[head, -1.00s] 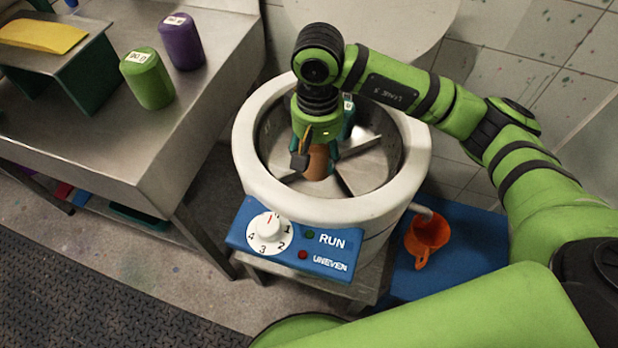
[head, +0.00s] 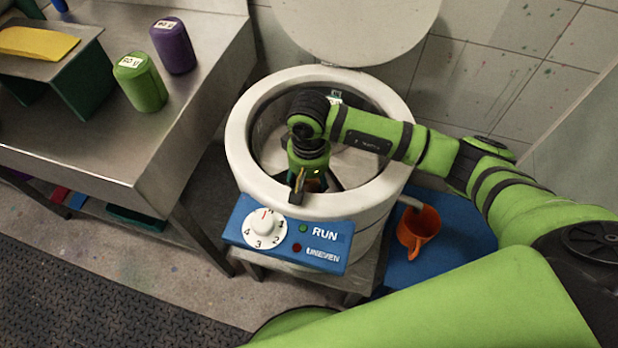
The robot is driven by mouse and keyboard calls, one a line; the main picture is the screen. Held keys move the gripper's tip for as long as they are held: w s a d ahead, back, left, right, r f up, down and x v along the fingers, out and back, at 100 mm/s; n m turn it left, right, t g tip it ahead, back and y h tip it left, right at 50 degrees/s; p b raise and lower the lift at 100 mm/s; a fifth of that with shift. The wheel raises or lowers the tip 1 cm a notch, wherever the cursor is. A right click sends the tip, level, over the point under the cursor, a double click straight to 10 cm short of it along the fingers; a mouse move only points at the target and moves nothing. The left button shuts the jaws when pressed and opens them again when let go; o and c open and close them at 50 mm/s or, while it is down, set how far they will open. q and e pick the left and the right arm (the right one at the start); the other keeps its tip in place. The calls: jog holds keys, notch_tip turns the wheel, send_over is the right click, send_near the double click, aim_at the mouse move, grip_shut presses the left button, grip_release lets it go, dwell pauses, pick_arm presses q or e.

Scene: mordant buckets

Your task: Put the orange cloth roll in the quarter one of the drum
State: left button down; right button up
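The drum (head: 236,150) is a white round tub with an open top, its inside split by metal dividers. My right gripper (head: 312,186) points down inside it, near the front wall. The numbered white dial (head: 265,229) is on the drum's blue front panel. My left gripper is out of view.
A green roll (head: 140,82) and a purple roll (head: 173,46) stand on the steel table (head: 60,135) at left, near a yellow cloth (head: 36,42) on a stand. The raised lid (head: 355,25) is behind the drum. An orange jug (head: 418,230) stands at right.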

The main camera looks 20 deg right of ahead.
jog(key=shift+f+b, duration=0.15)
jog(key=shift+b, duration=0.15)
jog(key=o, duration=1.3)
jog(key=shift+c, duration=0.2)
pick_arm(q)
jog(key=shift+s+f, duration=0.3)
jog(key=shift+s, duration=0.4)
pick_arm(e)
jog(key=shift+r, duration=0.5)
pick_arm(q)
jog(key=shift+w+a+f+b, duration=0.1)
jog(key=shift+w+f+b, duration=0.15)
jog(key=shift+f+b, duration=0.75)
pick_arm(e)
notch_tip(320, 180, up, 12)
jog(key=shift+f, duration=0.25)
